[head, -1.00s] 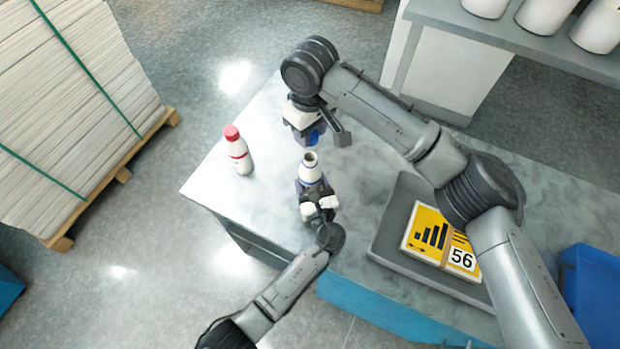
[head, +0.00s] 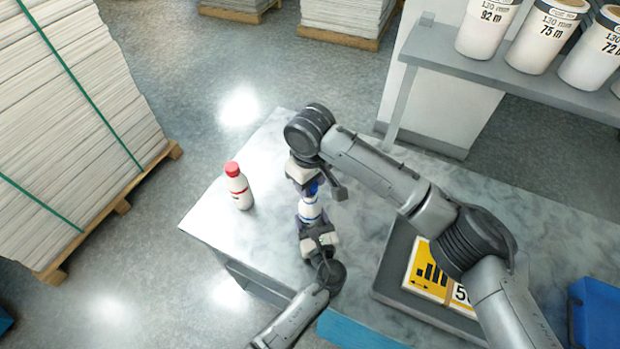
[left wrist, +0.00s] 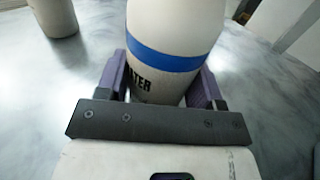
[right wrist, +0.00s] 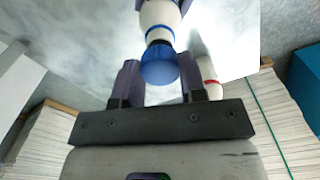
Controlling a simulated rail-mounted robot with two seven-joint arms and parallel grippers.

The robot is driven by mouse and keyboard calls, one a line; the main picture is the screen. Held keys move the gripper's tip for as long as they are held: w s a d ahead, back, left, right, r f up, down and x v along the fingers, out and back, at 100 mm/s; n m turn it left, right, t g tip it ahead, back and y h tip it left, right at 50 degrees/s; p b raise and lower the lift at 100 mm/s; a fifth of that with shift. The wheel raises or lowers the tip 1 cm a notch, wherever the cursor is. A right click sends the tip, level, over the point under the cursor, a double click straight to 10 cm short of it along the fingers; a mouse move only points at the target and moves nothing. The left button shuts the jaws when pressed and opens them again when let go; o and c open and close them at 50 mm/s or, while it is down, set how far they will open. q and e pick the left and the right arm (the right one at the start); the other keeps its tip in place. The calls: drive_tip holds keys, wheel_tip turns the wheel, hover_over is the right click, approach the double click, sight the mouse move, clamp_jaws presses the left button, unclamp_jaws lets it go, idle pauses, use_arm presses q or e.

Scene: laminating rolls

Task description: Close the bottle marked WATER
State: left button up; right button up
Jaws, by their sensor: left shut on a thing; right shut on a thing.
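The white WATER bottle (head: 310,211) stands upright near the table's left end, with a blue band and part of its lettering showing in the left wrist view (left wrist: 172,30). My left gripper (head: 314,226) is shut around its lower body. My right gripper (head: 307,186) is above the bottle, shut on the blue cap (right wrist: 159,66). The cap is at the bottle's mouth and appears to touch it; the right wrist view shows cap and neck roughly in line. The mouth itself is hidden, so I cannot tell whether the cap is threaded.
A white bottle with a red cap (head: 239,187) stands to the left on the grey table (head: 275,150). A dark tray (head: 388,283) with a yellow sign lies to the right. A shelf (head: 500,84) with white rolls is at the back right. A blue bin (head: 594,312) is at the right edge.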

sight(309, 208)
drive_tip(key=shift+f, duration=0.1)
drive_tip(key=shift+f, duration=0.8)
drive_tip(key=shift+f, duration=0.6)
idle(0.4)
